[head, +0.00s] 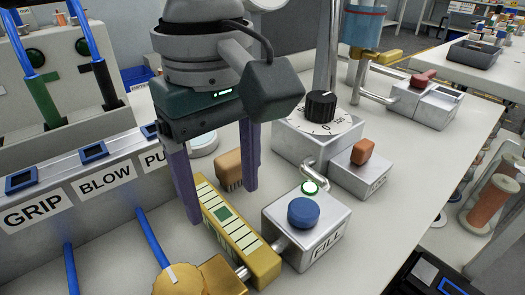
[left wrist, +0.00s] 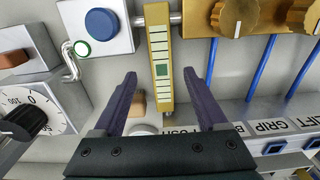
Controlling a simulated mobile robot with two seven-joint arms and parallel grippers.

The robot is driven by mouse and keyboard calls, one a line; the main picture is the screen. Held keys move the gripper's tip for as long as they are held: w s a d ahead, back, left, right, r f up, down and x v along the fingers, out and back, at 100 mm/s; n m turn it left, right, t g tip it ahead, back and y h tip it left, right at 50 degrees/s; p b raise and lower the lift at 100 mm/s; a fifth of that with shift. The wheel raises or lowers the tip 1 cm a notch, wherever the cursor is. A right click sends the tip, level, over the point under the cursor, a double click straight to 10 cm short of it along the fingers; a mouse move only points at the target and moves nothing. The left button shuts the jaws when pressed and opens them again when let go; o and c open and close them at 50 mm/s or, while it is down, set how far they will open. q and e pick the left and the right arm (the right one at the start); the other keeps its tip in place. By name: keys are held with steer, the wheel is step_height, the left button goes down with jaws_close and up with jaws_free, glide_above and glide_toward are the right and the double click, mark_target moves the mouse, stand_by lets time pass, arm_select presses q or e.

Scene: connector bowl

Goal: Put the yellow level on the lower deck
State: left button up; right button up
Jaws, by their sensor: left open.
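The yellow level (head: 262,262) is a long bar with pale stripes and a green square, lying on the bench beside the FILL box. It also shows in the left wrist view (left wrist: 160,50), upright in the picture. My left gripper (head: 220,204) is open, pointing down, with its purple fingers on either side of the level's far part. In the left wrist view the gripper (left wrist: 160,75) has one finger on each side of the bar, with gaps between. I cannot pick out a lower deck. My right gripper is not in view.
The FILL box (head: 308,235) with a blue button stands right of the level. A tan block (head: 228,166) sits behind it. The dial box (head: 318,130) and an orange-knobbed box (head: 360,172) stand further right. The labelled panel (head: 70,192) is left.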

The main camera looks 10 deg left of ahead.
mark_target(224, 214)
arm_select(q)
steer(key=f, duration=0.5)
steer(key=shift+a+f, duration=0.15)
steer(key=shift+a, duration=0.05)
steer(key=shift+c, duration=0.3)
jaws_close()
